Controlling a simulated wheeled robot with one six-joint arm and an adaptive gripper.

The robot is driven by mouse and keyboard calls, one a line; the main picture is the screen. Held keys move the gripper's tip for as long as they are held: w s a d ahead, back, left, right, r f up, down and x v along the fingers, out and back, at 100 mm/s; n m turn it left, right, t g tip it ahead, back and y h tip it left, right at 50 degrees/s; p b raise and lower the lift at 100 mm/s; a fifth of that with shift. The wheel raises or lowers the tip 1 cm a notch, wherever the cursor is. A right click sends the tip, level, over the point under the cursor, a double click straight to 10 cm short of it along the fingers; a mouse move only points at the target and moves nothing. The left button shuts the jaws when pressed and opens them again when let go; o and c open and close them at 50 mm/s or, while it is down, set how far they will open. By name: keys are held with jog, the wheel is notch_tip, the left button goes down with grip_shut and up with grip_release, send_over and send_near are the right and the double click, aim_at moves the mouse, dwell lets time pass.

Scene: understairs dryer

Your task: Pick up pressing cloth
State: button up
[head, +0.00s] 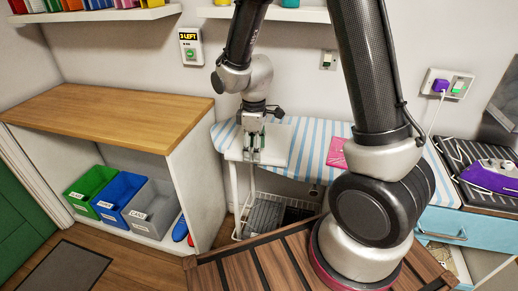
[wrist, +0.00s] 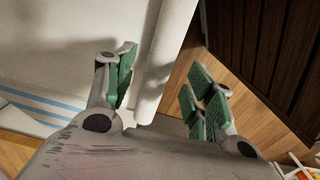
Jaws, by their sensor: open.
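A white cloth, which looks like the pressing cloth (head: 276,146), lies over the left end of the blue-and-white striped ironing board (head: 308,144). It bends down over the board's front edge. In the wrist view the cloth (wrist: 168,55) shows a woven, folded-down strip between the fingers. My gripper (head: 253,157) is open at the cloth's front edge. In the wrist view my gripper (wrist: 160,105) has one green-padded finger on the cloth's top side and the other out past its edge, over the floor. Whether either pad touches the cloth cannot be told.
A pink item (head: 337,152) lies further right on the board. A purple iron (head: 492,176) rests on a dark ribbed surface at the right. A wooden-topped cabinet (head: 110,113) stands left. A slatted wooden top (head: 265,264) is in front. Grey baskets (head: 265,216) sit below the board.

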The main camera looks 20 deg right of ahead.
jog(key=shift+d+f, duration=0.1)
jog(key=shift+f, duration=1.35)
jog(key=c, duration=1.1)
jog(key=shift+r, duration=0.1)
